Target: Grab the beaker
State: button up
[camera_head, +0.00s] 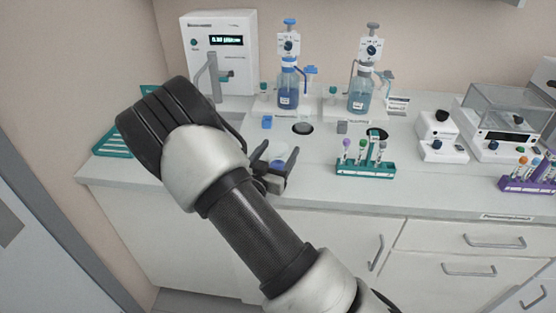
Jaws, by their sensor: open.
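My gripper (274,163) is open at the front left of the white counter, its dark fingers apart. A pale, bluish rounded thing (279,154) shows between or just behind the fingers. It is partly hidden, and I cannot tell whether it is the beaker or whether the fingers touch it. A small clear round piece (302,127) sits on a dark round spot behind the gripper, in front of the blue-topped dispenser bottle (288,85). It is too small to name for certain as the beaker.
A teal tube rack (364,168) stands right of my gripper, and a purple rack (528,184) at far right. A grey-topped dispenser bottle (361,90), a white water unit (222,50) and a balance (510,112) stand behind. The counter's front strip (325,190) is clear.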

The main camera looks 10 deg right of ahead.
jog(key=c, duration=1.1)
jog(key=shift+r, duration=0.1)
jog(key=shift+c, duration=0.2)
